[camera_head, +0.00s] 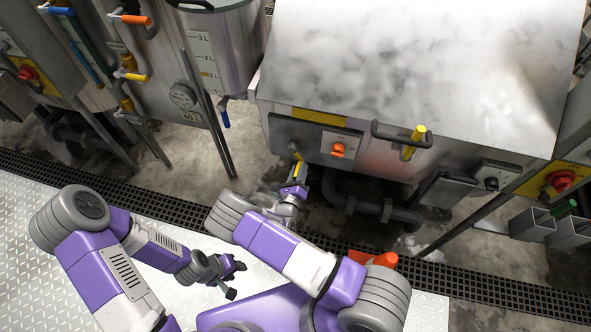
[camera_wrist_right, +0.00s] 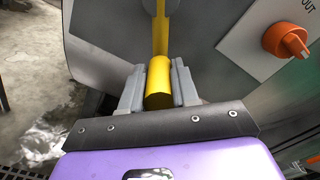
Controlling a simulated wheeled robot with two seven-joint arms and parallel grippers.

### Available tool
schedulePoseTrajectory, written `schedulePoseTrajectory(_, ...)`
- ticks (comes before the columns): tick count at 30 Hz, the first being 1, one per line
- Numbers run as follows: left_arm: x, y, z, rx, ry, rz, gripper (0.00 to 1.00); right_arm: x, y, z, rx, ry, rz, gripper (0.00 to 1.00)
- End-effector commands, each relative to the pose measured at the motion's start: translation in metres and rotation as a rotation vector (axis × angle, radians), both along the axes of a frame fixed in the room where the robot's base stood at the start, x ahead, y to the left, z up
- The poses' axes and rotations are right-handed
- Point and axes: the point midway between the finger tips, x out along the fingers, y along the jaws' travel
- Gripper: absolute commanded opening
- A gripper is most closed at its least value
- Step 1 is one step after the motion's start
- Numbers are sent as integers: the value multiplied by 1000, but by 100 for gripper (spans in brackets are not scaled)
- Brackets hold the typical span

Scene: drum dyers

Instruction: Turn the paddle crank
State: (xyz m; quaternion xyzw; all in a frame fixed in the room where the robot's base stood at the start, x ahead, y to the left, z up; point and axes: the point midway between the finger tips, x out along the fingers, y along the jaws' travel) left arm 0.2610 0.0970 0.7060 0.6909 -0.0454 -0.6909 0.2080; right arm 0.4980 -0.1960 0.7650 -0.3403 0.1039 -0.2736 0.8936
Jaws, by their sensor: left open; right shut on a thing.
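The paddle crank (camera_wrist_right: 160,38) is yellow, with a flat arm running up to the metal machine side and a round yellow grip (camera_wrist_right: 158,78) at its lower end. My right gripper (camera_wrist_right: 158,92) is shut on that grip, one grey finger on each side. In the head view, the crank (camera_head: 297,156) shows as a small yellow piece below the drum machine's front panel, with my right gripper (camera_head: 296,175) at it, partly hiding it. My left gripper (camera_head: 229,280) is open and empty over the metal platform, away from the machine.
An orange knob (camera_head: 338,150) sits just right of the crank and also shows in the wrist view (camera_wrist_right: 285,40). A dark lid handle (camera_head: 402,137) with a yellow grip is further right. Pipes (camera_head: 368,205) run below. A steel tank (camera_head: 222,50) stands left.

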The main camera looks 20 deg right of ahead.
Motion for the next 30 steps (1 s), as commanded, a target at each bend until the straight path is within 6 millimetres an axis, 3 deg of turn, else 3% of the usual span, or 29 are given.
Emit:
schedulePoseTrajectory(21,0,0,5,0,0,0,43,-3,-4,3,-74,53,-1,0)
schedulePoseTrajectory(22,0,0,5,0,0,0,43,-3,-4,3,-74,53,-1,33)
schedulePoseTrajectory(26,0,0,5,0,0,0,43,-3,-4,3,-73,52,-1,53)
schedulePoseTrajectory(30,0,0,5,0,0,0,43,-3,-4,3,-74,52,0,55)
